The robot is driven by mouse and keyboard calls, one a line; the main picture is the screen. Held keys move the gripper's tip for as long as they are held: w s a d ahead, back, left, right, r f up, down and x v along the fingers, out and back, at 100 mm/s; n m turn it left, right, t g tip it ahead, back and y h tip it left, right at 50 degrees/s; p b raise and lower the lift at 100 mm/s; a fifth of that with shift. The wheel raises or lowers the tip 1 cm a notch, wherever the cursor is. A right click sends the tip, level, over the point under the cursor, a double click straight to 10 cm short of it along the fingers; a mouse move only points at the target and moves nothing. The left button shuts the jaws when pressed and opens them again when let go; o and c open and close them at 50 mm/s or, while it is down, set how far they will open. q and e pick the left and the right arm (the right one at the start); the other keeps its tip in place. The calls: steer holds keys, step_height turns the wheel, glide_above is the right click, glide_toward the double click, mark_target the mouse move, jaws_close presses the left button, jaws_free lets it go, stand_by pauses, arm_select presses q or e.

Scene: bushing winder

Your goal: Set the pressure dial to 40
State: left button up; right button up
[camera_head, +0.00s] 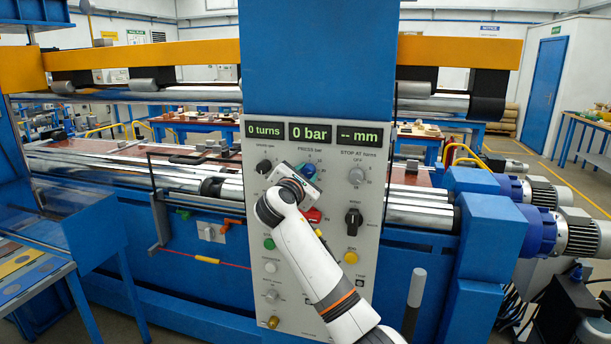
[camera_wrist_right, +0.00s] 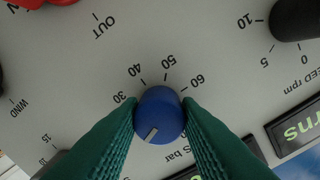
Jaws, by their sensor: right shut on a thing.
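The pressure dial is a blue round knob (camera_head: 309,171) under the "PRESS bar" label on the grey control panel (camera_head: 345,225). In the right wrist view the blue knob (camera_wrist_right: 160,112) sits between the two green fingers of my right gripper (camera_wrist_right: 162,122), which is shut on it. Its white mark points to the lower left there, away from the 40 and 50 labels printed above the knob. My right gripper (camera_head: 297,182) partly hides the dial in the head view. The pressure display (camera_head: 311,133) reads 0 bar. My left gripper is not in view.
A black speed knob (camera_head: 264,167) is left of the dial and a grey stop knob (camera_head: 357,175) is right. A red control (camera_head: 313,215) and a black selector (camera_head: 353,219) lie lower. Displays read 0 turns and -- mm.

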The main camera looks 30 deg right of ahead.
steer(key=m+b, duration=0.1)
steer(key=m, duration=0.4)
steer(key=shift+f+m, duration=0.1)
steer(key=shift+m, duration=0.2)
steer(key=m+b, duration=0.2)
steer(key=m, duration=0.3)
steer(key=shift+b, duration=0.3)
steer(key=m+b, duration=0.3)
steer(key=m, duration=0.3)
steer(key=shift+f+y, duration=0.1)
steer(key=shift+y, duration=0.2)
steer(key=shift+m+t+b, duration=0.4)
steer(key=shift+m+b, duration=0.75)
steer(key=shift+m, duration=1.25)
steer(key=o, duration=1)
steer(key=shift+r, duration=0.2)
